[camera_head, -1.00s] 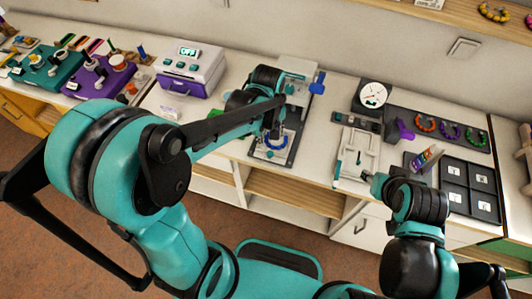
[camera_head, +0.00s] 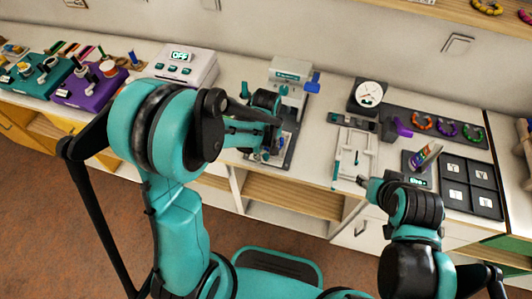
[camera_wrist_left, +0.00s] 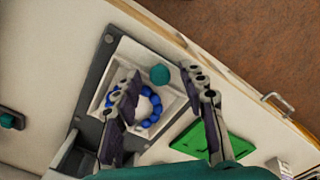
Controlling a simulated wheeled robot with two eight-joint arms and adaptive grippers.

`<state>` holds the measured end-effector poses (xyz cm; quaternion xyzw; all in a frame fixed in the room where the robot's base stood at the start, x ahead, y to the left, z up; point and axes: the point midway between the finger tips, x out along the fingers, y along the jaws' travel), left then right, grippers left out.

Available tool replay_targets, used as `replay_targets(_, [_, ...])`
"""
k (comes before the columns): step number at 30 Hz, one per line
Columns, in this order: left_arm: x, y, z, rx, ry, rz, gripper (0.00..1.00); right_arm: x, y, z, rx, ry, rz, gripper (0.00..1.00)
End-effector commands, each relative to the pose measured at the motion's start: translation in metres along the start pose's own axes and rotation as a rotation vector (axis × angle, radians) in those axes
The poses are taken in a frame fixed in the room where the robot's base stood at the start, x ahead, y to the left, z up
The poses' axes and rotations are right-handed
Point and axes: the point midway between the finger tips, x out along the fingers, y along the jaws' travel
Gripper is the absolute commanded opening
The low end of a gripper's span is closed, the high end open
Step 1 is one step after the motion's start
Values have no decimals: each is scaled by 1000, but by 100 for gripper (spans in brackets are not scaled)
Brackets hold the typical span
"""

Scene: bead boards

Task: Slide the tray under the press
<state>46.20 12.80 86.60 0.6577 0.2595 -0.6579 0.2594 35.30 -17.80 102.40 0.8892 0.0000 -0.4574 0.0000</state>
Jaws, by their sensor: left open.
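The press (camera_head: 291,70) stands at the back of the counter, white with a teal label and a blue handle (camera_head: 313,83) on its right. In front of it is a dark base plate (camera_head: 290,150). In the left wrist view, a white tray (camera_wrist_left: 177,98) lies on the plate with a ring of blue beads (camera_wrist_left: 155,108) in it and a teal knob (camera_wrist_left: 160,75) at its edge. My left gripper (camera_head: 268,143) is over the tray, its open fingers either side of the knob; contact is unclear. My right gripper (camera_head: 363,182) is beside a white fixture, its fingers too small to read.
Right of the press are the white fixture (camera_head: 352,150), a dial (camera_head: 368,93), bead rings (camera_head: 447,128) and a dark compartment tray (camera_head: 470,187). A white box reading OFF (camera_head: 182,66) stands to the left. A green mat (camera_wrist_left: 212,138) lies near the plate.

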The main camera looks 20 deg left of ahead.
Motion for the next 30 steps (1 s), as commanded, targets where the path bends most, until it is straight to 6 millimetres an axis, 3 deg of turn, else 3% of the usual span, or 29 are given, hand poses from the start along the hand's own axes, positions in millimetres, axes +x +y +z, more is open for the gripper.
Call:
replay_targets(2, [0,0,0,0,0,0,42,0,0,0,0,0,0,40])
replay_targets(7, [0,0,0,0,0,0,2,0,0,0,0,0,0,40])
replay_targets(8, [-1,0,0,0,0,0,0,0,0,0,0,0,0,40])
replay_targets(16, [0,9,-8,0,0,0,0,1,0,0,0,0,0,40])
replay_targets(24, [0,58,-58,0,0,1,0,3,0,2,0,0,0,40])
replay_targets(30, [-1,79,-79,1,0,1,0,3,0,2,0,0,0,40])
